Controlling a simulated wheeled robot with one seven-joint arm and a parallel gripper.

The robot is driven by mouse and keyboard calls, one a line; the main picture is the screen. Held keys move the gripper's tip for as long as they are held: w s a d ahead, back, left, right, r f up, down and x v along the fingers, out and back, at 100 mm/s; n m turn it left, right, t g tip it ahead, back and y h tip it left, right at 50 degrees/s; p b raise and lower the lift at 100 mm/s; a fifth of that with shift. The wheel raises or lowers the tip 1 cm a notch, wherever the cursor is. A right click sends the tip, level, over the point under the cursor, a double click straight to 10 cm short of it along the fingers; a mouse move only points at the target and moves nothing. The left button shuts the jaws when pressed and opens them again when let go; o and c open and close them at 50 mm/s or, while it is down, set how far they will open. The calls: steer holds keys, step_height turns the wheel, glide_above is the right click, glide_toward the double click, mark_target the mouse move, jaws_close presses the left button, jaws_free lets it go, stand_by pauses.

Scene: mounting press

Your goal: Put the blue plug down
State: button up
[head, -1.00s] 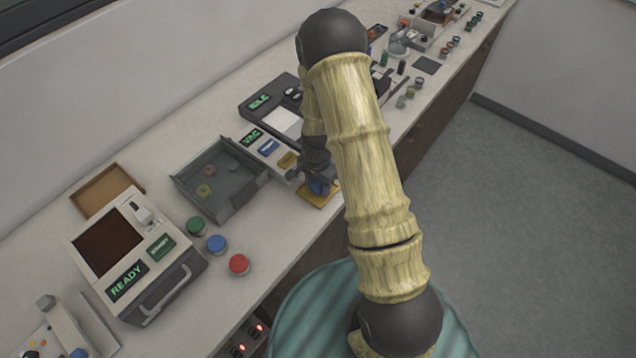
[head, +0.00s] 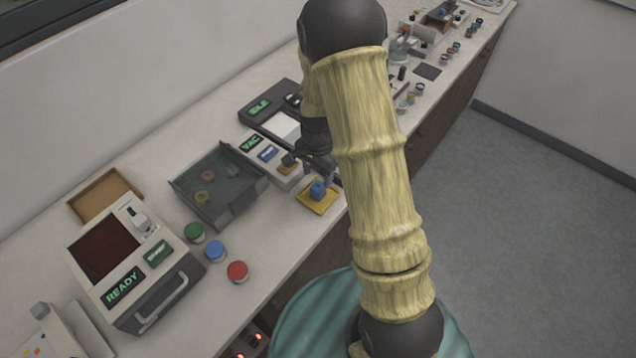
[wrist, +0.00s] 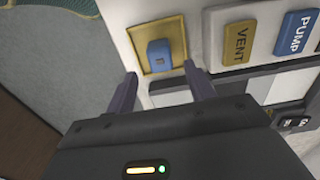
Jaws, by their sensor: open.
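The blue plug (head: 318,189) stands on a yellow square pad (head: 318,205) near the bench's front edge. In the wrist view the plug (wrist: 159,55) sits inside the pad's raised-looking border (wrist: 178,30). My gripper (head: 306,165) is open and empty, just behind and above the plug in the head view. In the wrist view its two fingers (wrist: 160,82) are spread apart, with the plug beyond their tips and clear of them.
The panel with the PUMP (wrist: 296,32) and VENT (wrist: 239,42) buttons is beside the pad. A grey open tray (head: 222,205), green, blue and red-lidded jars (head: 237,271), and a READY machine (head: 135,262) stand to the left. The floor at right is clear.

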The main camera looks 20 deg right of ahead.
mark_target(318, 187)
steer(key=shift+r, duration=2.25)
steer(key=s+r+n+t, duration=0.2)
steer(key=s+r+n, duration=0.7)
steer(key=s, duration=0.5)
steer(key=shift+s+r+n+t, duration=0.15)
steer(key=shift+r+n+t, duration=0.15)
steer(key=shift+n, duration=0.6)
steer(key=shift+d, duration=0.1)
